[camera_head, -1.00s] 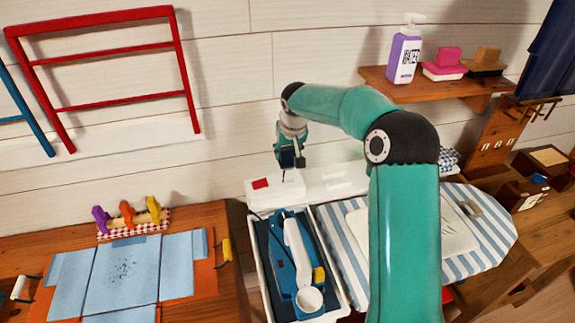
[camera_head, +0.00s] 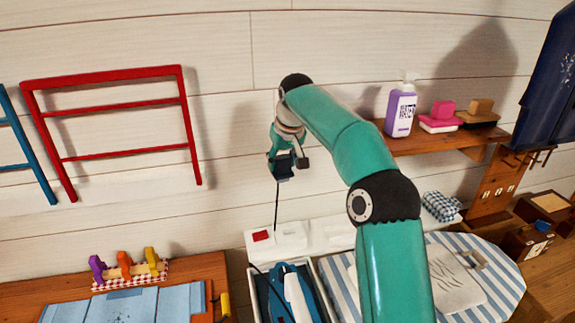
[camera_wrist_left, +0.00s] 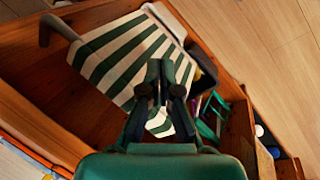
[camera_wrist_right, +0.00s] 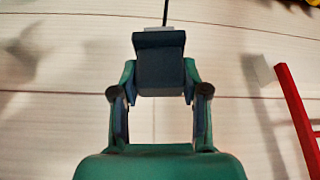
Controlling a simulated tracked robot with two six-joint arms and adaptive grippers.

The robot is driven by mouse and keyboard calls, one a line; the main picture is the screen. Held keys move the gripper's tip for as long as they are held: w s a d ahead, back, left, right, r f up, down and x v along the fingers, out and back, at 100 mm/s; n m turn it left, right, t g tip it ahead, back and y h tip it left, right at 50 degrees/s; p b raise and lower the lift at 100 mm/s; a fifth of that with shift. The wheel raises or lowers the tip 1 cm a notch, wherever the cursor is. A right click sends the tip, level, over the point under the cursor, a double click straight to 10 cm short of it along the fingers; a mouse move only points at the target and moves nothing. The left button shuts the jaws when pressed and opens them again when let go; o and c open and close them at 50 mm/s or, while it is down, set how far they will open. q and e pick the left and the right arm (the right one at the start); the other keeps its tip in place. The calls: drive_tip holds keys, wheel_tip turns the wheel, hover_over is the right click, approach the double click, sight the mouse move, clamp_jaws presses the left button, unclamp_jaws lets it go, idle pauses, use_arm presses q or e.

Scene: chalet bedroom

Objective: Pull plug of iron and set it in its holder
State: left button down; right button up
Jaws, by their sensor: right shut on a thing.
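My right gripper (camera_head: 282,172) is shut on a dark plug, which shows between its fingers in the right wrist view (camera_wrist_right: 162,68). A black cord (camera_head: 277,208) hangs straight down from it. The gripper is well above the white power strip (camera_head: 322,232), which has a red switch (camera_head: 261,236). The blue and white iron (camera_head: 296,296) lies in a white-rimmed tray (camera_head: 252,296) and is cut off by the lower edge. My left gripper (camera_wrist_left: 161,70) shows only in the left wrist view, with its fingers together and nothing between them.
A striped ironing board (camera_head: 495,270) stands right of the tray. A shelf (camera_head: 440,139) holds a purple water bottle (camera_head: 400,112) and brushes. A red rack (camera_head: 112,133) is on the wall at left. A blue folded cloth (camera_head: 130,305) lies on the wooden table below.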

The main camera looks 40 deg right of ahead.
sight(285, 167)
drive_tip(key=f, duration=0.1)
drive_tip(key=d+f, duration=0.1)
drive_tip(key=n, duration=0.1)
drive_tip(key=shift+w+d+f, duration=0.2)
drive_tip(key=shift+d+f, duration=0.05)
drive_tip(key=shift+f, duration=0.15)
drive_tip(key=s+d+f+m+b, duration=0.1)
drive_tip(key=s+d+f+m, duration=0.2)
drive_tip(key=s+d+f, duration=0.85)
drive_tip(key=shift+h, duration=0.3)
drive_tip(key=shift+s+d+b+x, duration=0.1)
drive_tip(key=shift+s+b+x, duration=0.1)
drive_tip(key=shift+b+x, duration=1.45)
drive_tip(key=shift+s+d+b+x, duration=0.15)
drive_tip(key=shift+b+x, duration=1.4)
drive_tip(key=shift+x, duration=0.1)
drive_tip(key=shift+f+b, duration=0.65)
drive_tip(key=shift+f, duration=0.4)
drive_tip(key=shift+f, duration=0.15)
drive_tip(key=o, duration=1.2)
